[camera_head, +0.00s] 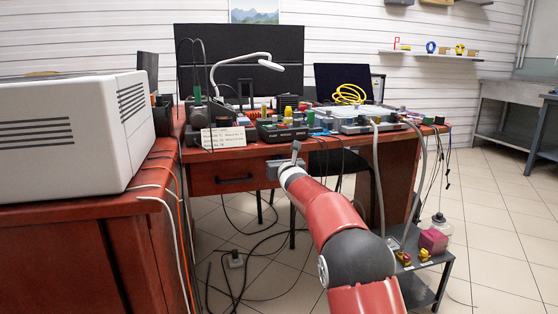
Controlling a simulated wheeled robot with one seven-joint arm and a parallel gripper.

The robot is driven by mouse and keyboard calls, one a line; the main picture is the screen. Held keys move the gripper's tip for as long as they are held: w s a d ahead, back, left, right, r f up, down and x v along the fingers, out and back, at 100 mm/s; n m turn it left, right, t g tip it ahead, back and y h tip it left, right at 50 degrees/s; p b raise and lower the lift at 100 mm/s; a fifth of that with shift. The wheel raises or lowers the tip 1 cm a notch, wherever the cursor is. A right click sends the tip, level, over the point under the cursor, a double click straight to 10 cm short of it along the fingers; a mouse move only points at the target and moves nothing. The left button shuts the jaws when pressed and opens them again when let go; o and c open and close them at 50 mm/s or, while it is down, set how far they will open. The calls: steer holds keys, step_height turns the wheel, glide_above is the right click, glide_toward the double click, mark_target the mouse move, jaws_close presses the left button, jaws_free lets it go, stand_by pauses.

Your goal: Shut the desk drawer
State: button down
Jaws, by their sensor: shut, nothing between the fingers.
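The desk (384,160) is red-brown and stands ahead with equipment on its top. Its drawer (215,182) sits under the desk top, left of the middle, with a dark handle (235,180) on its red front. From this angle I cannot tell whether the drawer stands out from the desk or how far. My gripper (296,150) is at the end of my red arm, just right of the drawer front and in front of the desk's edge. It is shut and holds nothing. I cannot tell whether it touches the drawer.
A white box-shaped machine (65,135) stands on a side bench at the left. A low grey trolley (432,262) with small items is at the right. Loose cables (245,258) lie on the floor below the drawer. The tiled floor at the right is clear.

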steer(key=p+x, duration=0.4)
steer(key=shift+w+a+r, duration=0.1)
steer(key=shift+w+r, duration=0.15)
steer(key=shift+r, duration=0.15)
steer(key=shift+r, duration=0.1)
stand_by(0.3)
